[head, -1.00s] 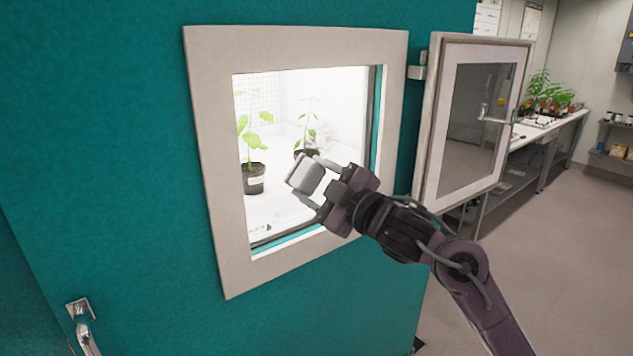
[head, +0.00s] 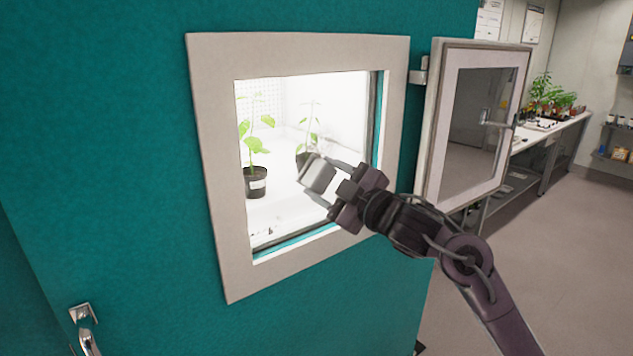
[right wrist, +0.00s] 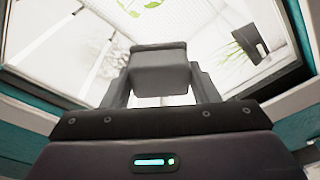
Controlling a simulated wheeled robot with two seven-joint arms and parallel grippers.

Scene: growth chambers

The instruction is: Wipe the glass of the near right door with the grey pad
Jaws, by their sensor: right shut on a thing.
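The near door is teal, with a framed window whose light grey frame (head: 212,190) surrounds the bright glass (head: 300,110). My right gripper (head: 330,184) is shut on the grey pad (head: 318,174) in front of the lower right part of that glass. In the right wrist view the pad (right wrist: 160,72) sits between the two fingers, with the window behind it. I cannot tell whether the pad touches the glass. My left gripper is not in view.
Potted plants (head: 256,183) stand behind the glass. A smaller framed door (head: 428,140) with dark glass stands open at the right, close to my right arm. A metal handle (head: 84,325) is at lower left. A bench (head: 560,130) with plants stands far right, beside open floor.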

